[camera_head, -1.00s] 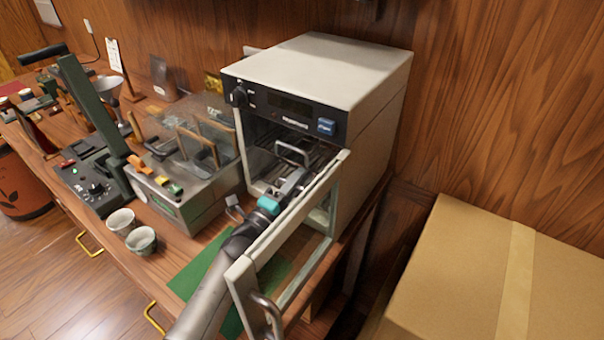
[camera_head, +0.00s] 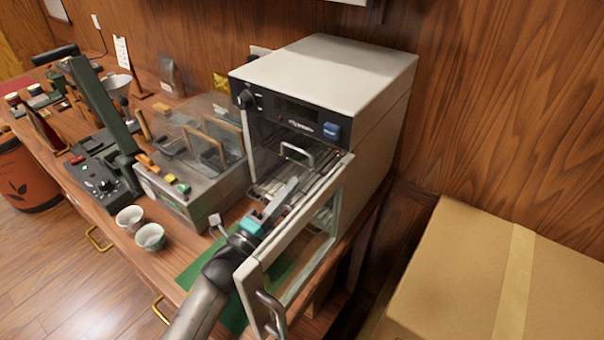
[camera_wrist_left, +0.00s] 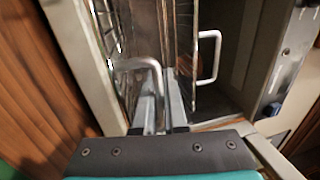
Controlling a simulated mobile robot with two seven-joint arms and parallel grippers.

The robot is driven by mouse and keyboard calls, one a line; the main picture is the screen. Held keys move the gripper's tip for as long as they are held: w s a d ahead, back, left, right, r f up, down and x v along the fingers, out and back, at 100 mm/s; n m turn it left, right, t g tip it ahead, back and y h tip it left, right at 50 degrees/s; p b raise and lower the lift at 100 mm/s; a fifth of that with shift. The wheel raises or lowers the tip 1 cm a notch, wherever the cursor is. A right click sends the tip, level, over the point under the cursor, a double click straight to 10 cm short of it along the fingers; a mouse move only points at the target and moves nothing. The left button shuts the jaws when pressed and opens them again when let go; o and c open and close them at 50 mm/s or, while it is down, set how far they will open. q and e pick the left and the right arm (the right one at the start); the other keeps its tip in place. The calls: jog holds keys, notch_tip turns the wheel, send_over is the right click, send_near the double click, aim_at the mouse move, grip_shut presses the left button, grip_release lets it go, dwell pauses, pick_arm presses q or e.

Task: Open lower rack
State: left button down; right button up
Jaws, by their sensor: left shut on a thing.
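The oven (camera_head: 345,65) stands on the bench with its glass door (camera_head: 300,240) swung open. My left gripper (camera_head: 288,190) reaches in past the open door and is shut on the lower rack's metal handle. In the left wrist view the handle (camera_wrist_left: 140,63) lies at the fingers (camera_wrist_left: 160,108), which partly hide it. The lower rack (camera_head: 262,188) is mostly hidden behind the gripper and door. The upper rack's handle (camera_head: 297,150) is above the gripper and apart from it; it also shows in the left wrist view (camera_wrist_left: 212,57). My right gripper is not in view.
The open door stands close on the right side of my left arm. A clear-lidded machine (camera_head: 195,165) and two small cups (camera_head: 150,237) stand to the left. A green mat (camera_head: 195,268) lies under the arm. A large cardboard box (camera_head: 450,270) is at right.

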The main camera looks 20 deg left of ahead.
pick_arm(q)
jog(key=r+p+v, duration=0.1)
jog(key=v, duration=0.7)
jog(key=shift+s+r, duration=0.2)
jog(key=shift+s, duration=0.15)
jog(key=shift+a, duration=0.15)
jog(key=c, duration=1.2)
grip_release()
jog(key=shift+c, duration=0.2)
jog(key=b+v, duration=0.1)
jog(key=v, duration=1.4)
jog(key=shift+s, duration=0.1)
